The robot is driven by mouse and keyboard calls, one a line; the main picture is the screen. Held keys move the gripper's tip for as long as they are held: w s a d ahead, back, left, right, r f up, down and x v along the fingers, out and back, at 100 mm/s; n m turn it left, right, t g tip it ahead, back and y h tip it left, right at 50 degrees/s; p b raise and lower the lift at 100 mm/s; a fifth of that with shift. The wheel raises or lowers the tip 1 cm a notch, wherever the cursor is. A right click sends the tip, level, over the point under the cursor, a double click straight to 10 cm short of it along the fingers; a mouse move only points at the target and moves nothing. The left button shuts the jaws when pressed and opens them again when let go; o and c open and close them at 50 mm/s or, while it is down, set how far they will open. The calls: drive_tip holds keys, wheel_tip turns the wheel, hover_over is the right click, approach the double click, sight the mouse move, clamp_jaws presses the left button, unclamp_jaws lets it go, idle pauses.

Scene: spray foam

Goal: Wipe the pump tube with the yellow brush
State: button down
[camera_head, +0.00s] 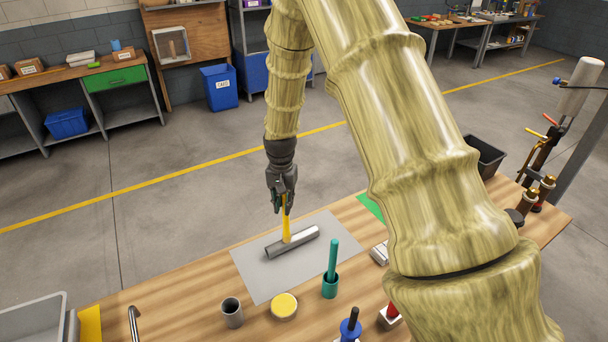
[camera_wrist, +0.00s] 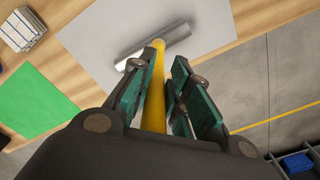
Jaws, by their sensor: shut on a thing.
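The yellow brush (camera_head: 286,224) is upright in my gripper (camera_head: 283,200), which is shut on its handle. In the wrist view the yellow handle (camera_wrist: 153,95) runs between the green-padded fingers (camera_wrist: 158,98). The grey metal pump tube (camera_head: 293,242) lies on a light grey mat (camera_head: 262,278) on the wooden bench. It also shows in the wrist view (camera_wrist: 172,36). The brush's lower end is at the tube's upper side near its middle. I cannot tell whether they touch, and the bristles are not clearly seen.
A teal-handled tool stands in a green cup (camera_head: 330,286) near the mat. A yellow-topped round container (camera_head: 285,305) and a grey cup (camera_head: 232,311) stand in front. A blue item (camera_head: 350,326) is at the front edge. A grey bin (camera_head: 35,318) is at the left.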

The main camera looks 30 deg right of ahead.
drive_tip(key=shift+d, duration=4.05)
wheel_tip(320, 180, up, 8)
drive_tip(key=p, duration=0.3)
drive_tip(key=shift+p, duration=0.4)
drive_tip(key=shift+s, duration=0.1)
